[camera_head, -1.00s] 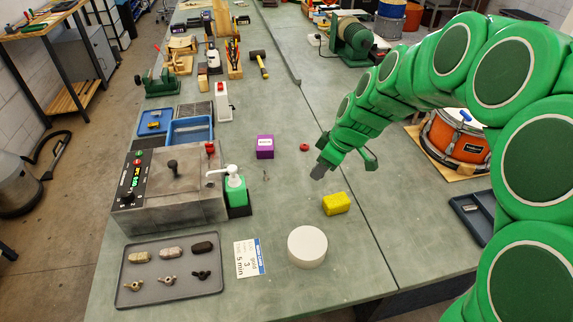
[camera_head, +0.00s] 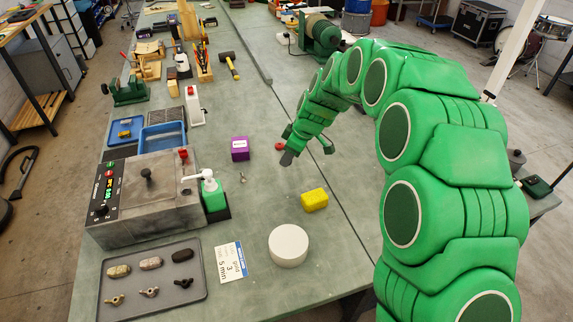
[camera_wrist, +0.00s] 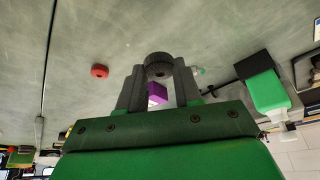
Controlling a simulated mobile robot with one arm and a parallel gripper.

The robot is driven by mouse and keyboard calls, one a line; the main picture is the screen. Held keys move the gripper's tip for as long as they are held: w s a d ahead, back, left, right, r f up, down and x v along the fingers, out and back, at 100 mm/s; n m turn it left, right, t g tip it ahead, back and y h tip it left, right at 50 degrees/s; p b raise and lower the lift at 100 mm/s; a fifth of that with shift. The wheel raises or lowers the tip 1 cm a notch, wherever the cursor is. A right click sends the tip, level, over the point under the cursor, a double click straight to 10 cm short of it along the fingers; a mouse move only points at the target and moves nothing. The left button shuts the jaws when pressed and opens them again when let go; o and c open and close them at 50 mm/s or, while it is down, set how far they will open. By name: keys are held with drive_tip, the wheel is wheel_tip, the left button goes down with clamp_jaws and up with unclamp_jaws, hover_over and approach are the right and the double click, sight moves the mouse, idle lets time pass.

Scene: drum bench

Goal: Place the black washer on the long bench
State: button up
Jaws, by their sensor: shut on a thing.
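My gripper (camera_head: 287,158) is over the long bench (camera_head: 330,260), between the purple box (camera_head: 240,148) and the yellow block (camera_head: 314,200). In the wrist view my gripper (camera_wrist: 158,80) is shut on the black washer (camera_wrist: 158,58), a dark ring held between the fingertips. The washer is too small to make out in the head view. The bench top shows below it, with a gap I cannot measure.
A red ring (camera_head: 280,146) lies just beyond the gripper. A white round tub (camera_head: 288,245), a green pump bottle (camera_head: 213,194) and a grey tray (camera_head: 153,301) stand nearer. Bare bench lies around the yellow block and toward the back middle.

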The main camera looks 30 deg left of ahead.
hover_over(282, 171)
drive_tip(key=d, duration=0.2)
drive_tip(key=shift+a+f, duration=0.2)
drive_tip(key=shift+f, duration=3.35)
drive_tip(key=shift+f, duration=0.1)
drive_tip(key=o, duration=1)
drive_tip(key=v, duration=1.2)
drive_tip(key=shift+w, duration=0.15)
